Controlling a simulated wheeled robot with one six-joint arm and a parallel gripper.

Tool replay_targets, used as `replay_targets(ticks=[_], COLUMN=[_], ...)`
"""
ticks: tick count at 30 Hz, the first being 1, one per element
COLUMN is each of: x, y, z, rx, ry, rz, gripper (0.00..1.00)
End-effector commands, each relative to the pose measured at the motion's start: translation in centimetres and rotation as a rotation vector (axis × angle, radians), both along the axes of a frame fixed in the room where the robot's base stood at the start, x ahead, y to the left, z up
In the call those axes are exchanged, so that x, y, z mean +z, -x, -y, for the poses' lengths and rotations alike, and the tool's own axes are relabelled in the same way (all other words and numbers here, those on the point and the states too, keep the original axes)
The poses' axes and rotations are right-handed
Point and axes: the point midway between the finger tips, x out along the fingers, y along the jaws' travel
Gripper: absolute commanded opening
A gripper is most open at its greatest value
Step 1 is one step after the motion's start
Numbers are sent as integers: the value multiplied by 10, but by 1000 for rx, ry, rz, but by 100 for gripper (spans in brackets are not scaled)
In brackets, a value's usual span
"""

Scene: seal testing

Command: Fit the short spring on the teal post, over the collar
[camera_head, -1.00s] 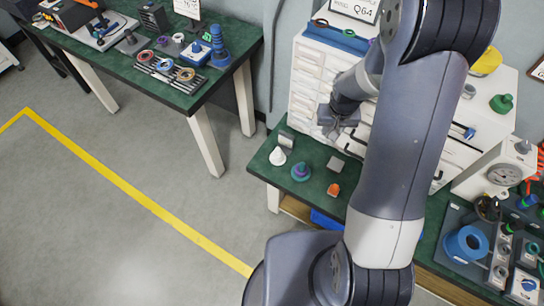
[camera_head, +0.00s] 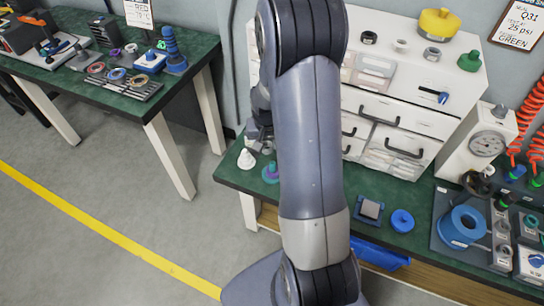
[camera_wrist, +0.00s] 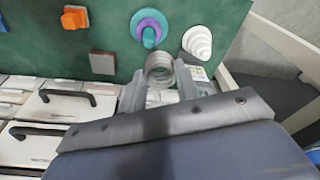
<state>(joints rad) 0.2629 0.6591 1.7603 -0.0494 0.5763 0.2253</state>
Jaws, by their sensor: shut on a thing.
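In the wrist view a short grey spring (camera_wrist: 159,70) is held between the fingertips of my gripper (camera_wrist: 158,84), with its open coil end showing. The teal post (camera_wrist: 149,36) stands just beyond the spring in the picture, with a purple collar (camera_wrist: 138,18) around it. The spring is apart from the post in the picture; the height between them is hard to tell. In the head view the post and collar (camera_head: 271,173) show beside my arm, and my gripper (camera_head: 260,132) is partly hidden behind the arm.
A white stepped cone (camera_wrist: 197,42) stands close beside the post. A grey square block (camera_wrist: 102,63) and an orange piece (camera_wrist: 74,17) lie on the green bench. White drawers (camera_head: 397,118) stand behind. A blue ring (camera_head: 402,221) lies farther right.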

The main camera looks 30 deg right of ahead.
Motion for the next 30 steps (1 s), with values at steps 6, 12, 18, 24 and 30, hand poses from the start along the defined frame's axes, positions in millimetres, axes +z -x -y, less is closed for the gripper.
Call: replay_targets(ticks=[6, 12, 18, 24, 30], x=[-19, -24, -30, -39, -54], y=[3, 3, 3, 4, 4], z=[17, 18, 18, 17, 17], rx=[-63, -68, -68, -67, -67], ry=[1, 1, 2, 1, 2], rz=[1, 0, 1, 0, 1], gripper=[8, 8, 8, 8, 8])
